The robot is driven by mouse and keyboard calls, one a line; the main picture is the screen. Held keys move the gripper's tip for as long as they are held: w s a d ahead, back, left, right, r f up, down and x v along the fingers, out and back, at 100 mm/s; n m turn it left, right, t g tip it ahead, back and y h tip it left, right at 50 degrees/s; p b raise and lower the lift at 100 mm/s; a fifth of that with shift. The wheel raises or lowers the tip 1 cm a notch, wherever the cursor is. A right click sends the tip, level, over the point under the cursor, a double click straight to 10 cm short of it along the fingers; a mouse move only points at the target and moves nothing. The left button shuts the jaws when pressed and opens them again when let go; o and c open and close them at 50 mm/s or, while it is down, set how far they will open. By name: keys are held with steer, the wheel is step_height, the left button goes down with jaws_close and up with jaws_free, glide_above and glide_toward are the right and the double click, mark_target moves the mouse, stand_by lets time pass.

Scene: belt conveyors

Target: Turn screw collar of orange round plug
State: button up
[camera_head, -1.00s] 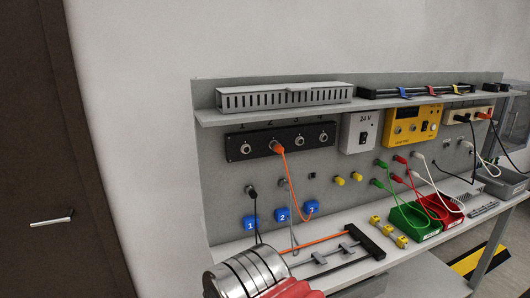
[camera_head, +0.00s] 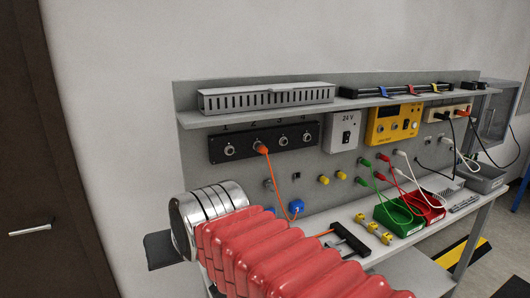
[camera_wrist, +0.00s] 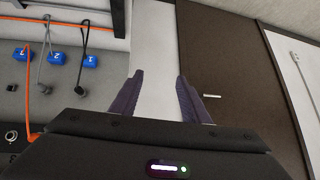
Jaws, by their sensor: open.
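The orange round plug (camera_head: 262,149) sits in the second socket from the left of the black socket panel (camera_head: 221,154) on the grey back board. An orange cable hangs from it. In the head view only my red-sleeved arm shows, and my gripper's fingers are not visible there.
Blue numbered blocks (camera_wrist: 55,57) with hanging cables are at left in the wrist view. A shelf (camera_head: 305,108) runs above the panel. Green (camera_head: 392,213) and red bins stand on the bench at right. A brown door (camera_head: 40,170) is at far left.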

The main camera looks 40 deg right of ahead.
steer(key=w+d+r+t+h, duration=0.2)
steer(key=w+d+r, duration=0.15)
steer(key=d, duration=0.45)
steer(key=w+d+r+t+h, duration=0.25)
steer(key=d+r, duration=0.25)
steer(key=d, duration=0.3)
steer(key=w+d+r+t+h, duration=0.2)
steer(key=w+d+r+t, duration=0.15)
steer(key=d, duration=0.35)
steer(key=n+t+y, duration=0.1)
steer(key=y, duration=0.1)
glide_toward(266, 153)
steer(key=v, duration=0.2)
steer(key=shift+s+r, duration=0.1)
steer(key=shift+s, duration=0.15)
steer(key=x, duration=1.3)
steer(key=shift+w, duration=0.4)
jaws_close()
